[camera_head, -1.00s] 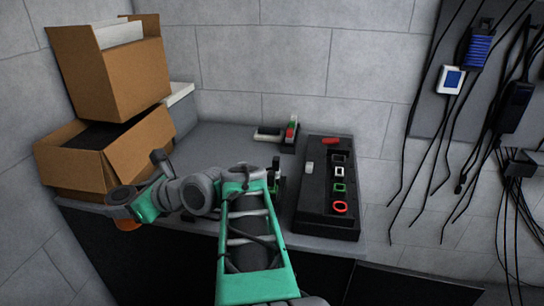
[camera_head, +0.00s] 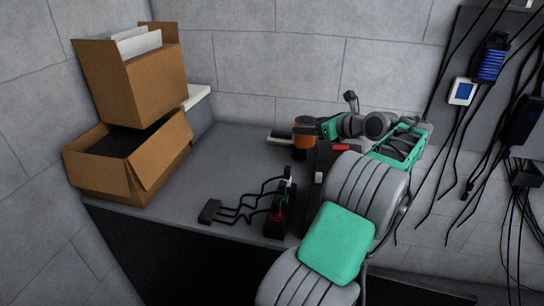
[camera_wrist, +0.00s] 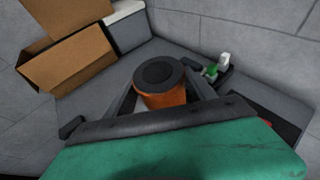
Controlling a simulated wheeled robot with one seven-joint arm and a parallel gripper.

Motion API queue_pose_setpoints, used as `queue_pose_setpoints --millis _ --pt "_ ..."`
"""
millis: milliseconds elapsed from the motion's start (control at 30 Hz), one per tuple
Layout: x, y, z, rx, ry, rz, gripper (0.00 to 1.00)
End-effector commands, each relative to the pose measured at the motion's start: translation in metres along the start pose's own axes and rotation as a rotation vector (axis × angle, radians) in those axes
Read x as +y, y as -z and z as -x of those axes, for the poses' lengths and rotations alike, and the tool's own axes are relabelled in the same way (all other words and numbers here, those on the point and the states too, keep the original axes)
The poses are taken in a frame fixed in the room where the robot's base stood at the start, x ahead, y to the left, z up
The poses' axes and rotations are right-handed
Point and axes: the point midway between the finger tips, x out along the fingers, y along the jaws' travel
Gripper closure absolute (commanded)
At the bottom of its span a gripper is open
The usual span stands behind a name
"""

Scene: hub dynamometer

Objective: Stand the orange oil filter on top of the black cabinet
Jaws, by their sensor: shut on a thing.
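The orange oil filter (camera_head: 304,141) has a black top and is upright near the back of the grey worktop. It also shows in the wrist view (camera_wrist: 165,98), between the fingers. My gripper (camera_head: 307,129) is shut on it, reaching in from the right. I cannot tell whether the filter's base touches anything. The only large black-fronted unit in view is the bench (camera_head: 190,255) under the grey top; I cannot tell whether this is the black cabinet. My arm hides much of the worktop's right side.
A black tray (camera_head: 318,160) lies partly under my arm. A power strip (camera_head: 280,205) with black cables sits near the front edge. Cardboard boxes (camera_head: 130,170) are stacked at the left. Cables hang on the right wall. The worktop's middle left is clear.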

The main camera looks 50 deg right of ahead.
Motion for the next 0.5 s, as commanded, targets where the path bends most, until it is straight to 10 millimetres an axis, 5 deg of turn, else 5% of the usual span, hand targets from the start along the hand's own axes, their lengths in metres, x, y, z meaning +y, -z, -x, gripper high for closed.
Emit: queue_pose_setpoints --millis 333,500 --pt "0.020 0.003 -0.098 -0.001 -0.007 0.001 0.92" --pt "0.024 0.023 -0.132 -0.002 -0.003 0.000 0.92"
